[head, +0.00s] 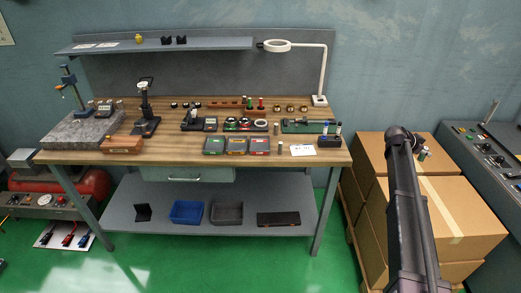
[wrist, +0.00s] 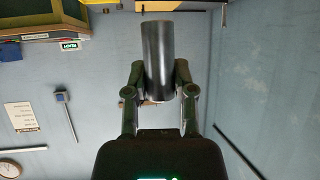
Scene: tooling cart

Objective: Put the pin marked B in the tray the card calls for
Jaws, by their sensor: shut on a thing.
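My gripper (wrist: 158,84) is shut on a plain dark grey cylindrical pin (wrist: 158,50) in the wrist view. No letter is readable on the side of the pin that shows. In the head view my arm reaches over the boxes at the right and mostly hides the gripper. Three small trays stand at the bench's front: one with a green label (head: 214,153), one with a yellow label (head: 236,153) and one with a red label (head: 259,153). A white card (head: 303,150) stands right of them; its text is too small to read.
A small pin (head: 280,148) stands between the red-labelled tray and the card. A dark block (head: 329,141) with upright pieces is right of the card. A ring lamp (head: 277,45) overhangs the bench's back. Cardboard boxes (head: 465,215) stand at the right.

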